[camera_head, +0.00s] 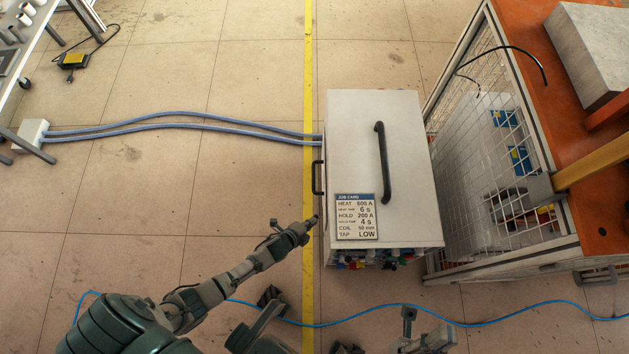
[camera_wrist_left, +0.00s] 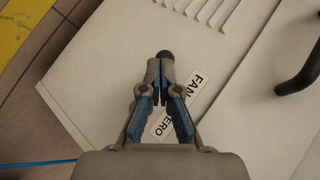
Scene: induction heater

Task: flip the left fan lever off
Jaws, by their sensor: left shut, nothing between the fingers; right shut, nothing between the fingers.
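The white heater cabinet (camera_head: 355,115) stands right of the yellow floor line. My left gripper (camera_head: 314,220) is at the lower part of its left side, fingers together and empty. In the left wrist view the closed fingertips (camera_wrist_left: 160,70) point at a dark round knob (camera_wrist_left: 165,57), which looks like the fan lever's tip. They seem to touch or nearly touch it; the gap cannot be told. The lever's shaft is hidden behind the fingers. A label (camera_wrist_left: 197,88) reading "FAN" lies partly covered by the gripper. My right gripper (camera_head: 409,315) is low in the head view, away from the cabinet.
A black side handle (camera_head: 317,178) sits above my left gripper, and a long black handle (camera_head: 382,162) is on the cabinet top. Louvre slats (camera_wrist_left: 215,15) are near the knob. A mesh fence (camera_head: 490,150) stands close on the right. Blue hoses (camera_head: 180,116) enter from the left.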

